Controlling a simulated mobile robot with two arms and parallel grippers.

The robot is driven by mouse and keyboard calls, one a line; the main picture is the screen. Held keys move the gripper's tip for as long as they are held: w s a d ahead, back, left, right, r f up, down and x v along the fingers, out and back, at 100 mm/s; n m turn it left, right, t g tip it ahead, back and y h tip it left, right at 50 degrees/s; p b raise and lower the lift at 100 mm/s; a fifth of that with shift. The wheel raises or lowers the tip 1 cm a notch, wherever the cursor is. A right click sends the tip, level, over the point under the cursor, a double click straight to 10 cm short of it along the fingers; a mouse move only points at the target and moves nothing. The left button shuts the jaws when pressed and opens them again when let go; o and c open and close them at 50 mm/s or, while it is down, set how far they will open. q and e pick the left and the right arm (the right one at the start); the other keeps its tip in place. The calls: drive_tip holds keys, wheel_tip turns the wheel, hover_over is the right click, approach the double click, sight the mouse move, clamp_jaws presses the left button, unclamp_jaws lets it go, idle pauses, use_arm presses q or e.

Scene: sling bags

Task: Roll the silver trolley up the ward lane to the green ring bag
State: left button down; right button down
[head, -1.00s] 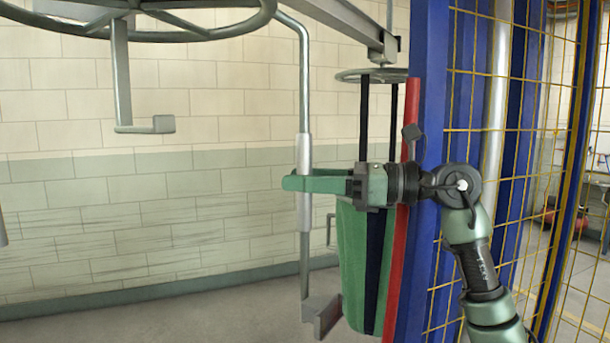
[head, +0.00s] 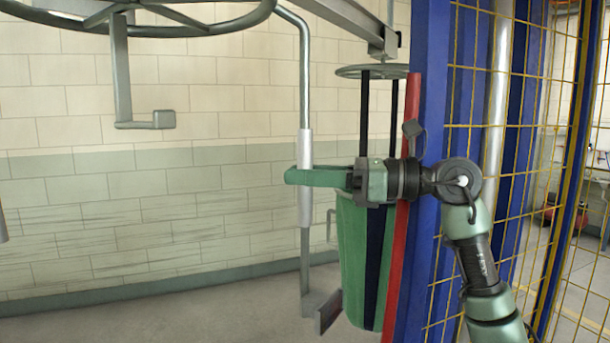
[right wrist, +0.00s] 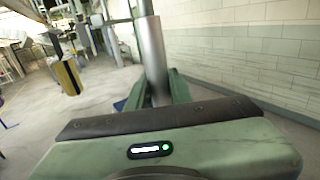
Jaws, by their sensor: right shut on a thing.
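The silver trolley shows as a bent hanging rod with a silver sleeve (head: 305,178) and a foot at its lower end, in the middle of the head view. My right gripper (head: 300,177) is shut on this sleeve from the right. The sleeve (right wrist: 152,55) also rises between the green fingers (right wrist: 165,90) in the right wrist view. The green ring bag (head: 354,255), green with a dark stripe, hangs on black straps from a grey ring (head: 372,72) just right of the rod, partly behind my right gripper. My left gripper is out of view.
A blue post (head: 432,120) with a red strip (head: 402,235) and yellow mesh (head: 480,160) stand close on the right. A large grey wheel (head: 180,30) and a hanging hook (head: 122,75) are at upper left. An overhead rail (head: 350,20) runs above. Floor at lower left is clear.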

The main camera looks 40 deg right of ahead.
idle(0.8)
drive_tip(key=d, duration=0.1)
drive_tip(key=w+d, duration=0.1)
drive_tip(key=d, duration=0.1)
drive_tip(key=w+d, duration=0.1)
drive_tip(key=shift+d, duration=0.4)
drive_tip(key=c, duration=1.3)
unclamp_jaws()
drive_tip(key=shift+s, duration=0.1)
drive_tip(key=shift+o, duration=0.2)
drive_tip(key=shift+a, duration=0.15)
wheel_tip(320, 180, up, 20)
drive_tip(key=p, duration=0.3)
drive_tip(key=shift+p, duration=0.3)
